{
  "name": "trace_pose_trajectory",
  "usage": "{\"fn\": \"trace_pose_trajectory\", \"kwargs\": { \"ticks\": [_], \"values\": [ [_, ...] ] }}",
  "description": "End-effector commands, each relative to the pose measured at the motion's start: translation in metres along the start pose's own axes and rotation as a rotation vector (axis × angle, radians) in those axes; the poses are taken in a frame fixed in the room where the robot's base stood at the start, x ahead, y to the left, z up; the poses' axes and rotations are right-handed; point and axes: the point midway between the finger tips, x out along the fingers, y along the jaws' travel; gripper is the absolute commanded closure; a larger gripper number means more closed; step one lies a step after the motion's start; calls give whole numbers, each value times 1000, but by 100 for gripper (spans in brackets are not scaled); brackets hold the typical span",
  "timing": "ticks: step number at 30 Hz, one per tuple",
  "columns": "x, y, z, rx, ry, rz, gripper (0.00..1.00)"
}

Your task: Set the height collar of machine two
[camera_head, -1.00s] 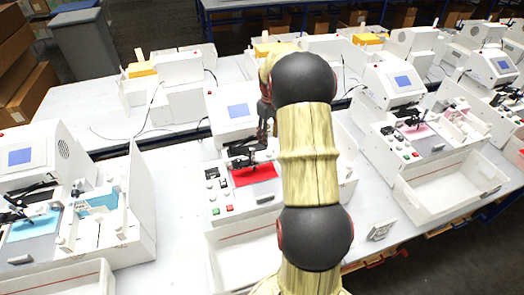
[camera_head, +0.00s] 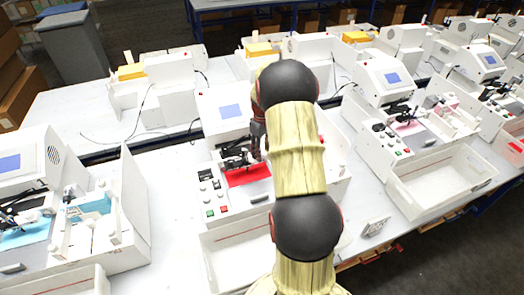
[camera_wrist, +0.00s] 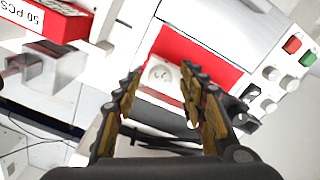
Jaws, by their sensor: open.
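The middle machine (camera_head: 228,112) has a screen, a row of buttons and a red sheet (camera_head: 248,175) on its bed. The red sheet also shows in the wrist view (camera_wrist: 205,55). My gripper (camera_head: 257,150) is over the plotting area, partly hidden by my arm. In the wrist view my gripper (camera_wrist: 161,75) is open, its two fingers apart. A small white part with a round face (camera_wrist: 157,72) shows between the fingertips; I cannot tell whether it is the height collar or whether the fingers touch it. A dark bar (camera_wrist: 155,118) lies behind the fingers.
A machine with a blue sheet (camera_head: 25,232) stands at left, and one with a pink sheet (camera_head: 405,127) at right. An empty white tray (camera_head: 440,182) is at the right front. A red box marked 50 PCS (camera_wrist: 50,22) is in the wrist view's upper left corner.

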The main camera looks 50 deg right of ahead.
Motion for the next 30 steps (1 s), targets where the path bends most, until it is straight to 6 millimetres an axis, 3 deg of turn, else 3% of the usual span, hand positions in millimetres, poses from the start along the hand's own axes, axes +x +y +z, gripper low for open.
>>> {"fn": "trace_pose_trajectory", "kwargs": {
  "ticks": [5,24,30],
  "values": [
    [0,0,0,0,0,0,63],
    [0,0,0,0,0,0,100],
    [0,0,0,6,0,0,100]
  ]
}}
